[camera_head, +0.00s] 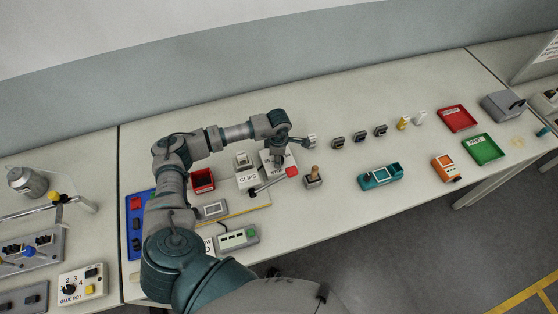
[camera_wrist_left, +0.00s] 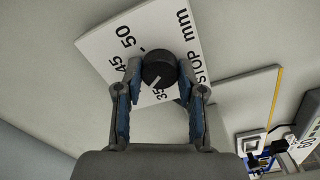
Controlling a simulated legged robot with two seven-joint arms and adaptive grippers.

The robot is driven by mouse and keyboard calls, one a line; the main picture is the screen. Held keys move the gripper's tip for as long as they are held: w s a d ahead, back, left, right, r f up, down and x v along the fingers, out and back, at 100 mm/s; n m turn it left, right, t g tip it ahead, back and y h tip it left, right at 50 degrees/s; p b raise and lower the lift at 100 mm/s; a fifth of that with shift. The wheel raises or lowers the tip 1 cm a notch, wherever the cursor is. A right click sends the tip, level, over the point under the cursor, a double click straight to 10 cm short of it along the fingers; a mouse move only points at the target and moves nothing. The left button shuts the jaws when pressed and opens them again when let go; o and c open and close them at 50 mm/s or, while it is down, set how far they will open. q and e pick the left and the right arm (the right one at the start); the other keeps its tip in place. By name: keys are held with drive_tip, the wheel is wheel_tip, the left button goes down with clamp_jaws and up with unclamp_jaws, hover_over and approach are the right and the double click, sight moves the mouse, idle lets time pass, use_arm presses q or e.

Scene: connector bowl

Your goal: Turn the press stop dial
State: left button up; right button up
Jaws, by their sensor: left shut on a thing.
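The press stop dial (camera_wrist_left: 159,69) is a round black knob with a white pointer line on a white plate (camera_wrist_left: 105,44) marked 35, 45, 50 and "STOP mm". Its pointer faces down-left toward the 35 mark. My left gripper (camera_wrist_left: 160,75) is shut on the dial, with one blue-padded finger on each side. In the head view my left gripper (camera_head: 283,148) reaches down over the stop plate (camera_head: 269,158), and the knob is largely hidden there. My right gripper is not in view.
A lever with a red knob (camera_head: 291,171) is close in front. A teal device (camera_head: 380,176) and red (camera_head: 458,118) and green (camera_head: 483,149) trays lie further right.

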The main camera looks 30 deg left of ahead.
use_arm(q)
drive_tip(key=m+b, duration=0.2)
drive_tip(key=m, duration=0.1)
drive_tip(key=shift+w+f+m+b, duration=0.1)
drive_tip(key=shift+f+m+b, duration=0.05)
drive_tip(key=shift+m+b, duration=0.2)
drive_tip(key=m+b, duration=0.3)
drive_tip(key=m, duration=0.3)
drive_tip(key=shift+b, duration=0.4)
drive_tip(key=shift+a+r+m, duration=0.1)
drive_tip(key=shift+r+m, duration=0.1)
drive_tip(key=shift+m, duration=0.45)
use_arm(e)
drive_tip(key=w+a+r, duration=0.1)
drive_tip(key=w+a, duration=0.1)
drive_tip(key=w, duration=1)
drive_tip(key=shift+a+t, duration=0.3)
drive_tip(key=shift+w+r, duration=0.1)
use_arm(q)
drive_tip(key=o, duration=1.1)
drive_tip(key=shift+w, duration=0.1)
drive_tip(key=shift+o, duration=0.2)
wheel_tip(320, 180, up, 12)
drive_tip(key=shift+a, duration=0.15)
drive_tip(key=shift+f, duration=0.1)
